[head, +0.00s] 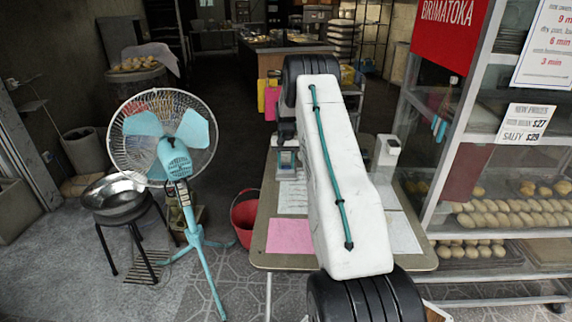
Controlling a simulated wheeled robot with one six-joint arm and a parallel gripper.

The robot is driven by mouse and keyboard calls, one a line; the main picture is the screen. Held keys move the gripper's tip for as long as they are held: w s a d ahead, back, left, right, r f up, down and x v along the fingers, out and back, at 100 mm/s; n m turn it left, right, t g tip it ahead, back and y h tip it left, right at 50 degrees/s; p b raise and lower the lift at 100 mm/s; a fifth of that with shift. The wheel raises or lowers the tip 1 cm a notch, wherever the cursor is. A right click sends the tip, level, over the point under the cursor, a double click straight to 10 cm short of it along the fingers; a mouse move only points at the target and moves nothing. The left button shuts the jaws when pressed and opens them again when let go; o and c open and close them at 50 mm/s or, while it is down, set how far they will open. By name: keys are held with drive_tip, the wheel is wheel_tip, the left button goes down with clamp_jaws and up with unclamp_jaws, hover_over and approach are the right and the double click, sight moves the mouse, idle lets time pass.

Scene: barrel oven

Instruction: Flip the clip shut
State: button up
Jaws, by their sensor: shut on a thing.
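I cannot make out a clip in the head view. The white link of my arm stands across the middle of the picture and covers the centre of the table (268,262). A dark part of my arm shows just left of that link, above a small grey and teal object (286,163) at the table's far left. That object is too small to name with certainty. My gripper's fingers do not show; they are hidden behind my arm, so I cannot see what lies between them.
A teal fan (172,145) and a metal bowl (115,196) on a black stool stand left. A red bucket (245,218) is beside the table. A pink sheet (290,237) and a white device (387,152) are on the table. A bread rack (455,120) stands right.

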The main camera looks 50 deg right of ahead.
sight(286, 165)
drive_tip(key=o, duration=1)
wheel_tip(286, 165, up, 8)
drive_tip(key=shift+w+d+f, duration=0.15)
drive_tip(key=shift+w+d, duration=0.25)
drive_tip(key=shift+d, duration=0.05)
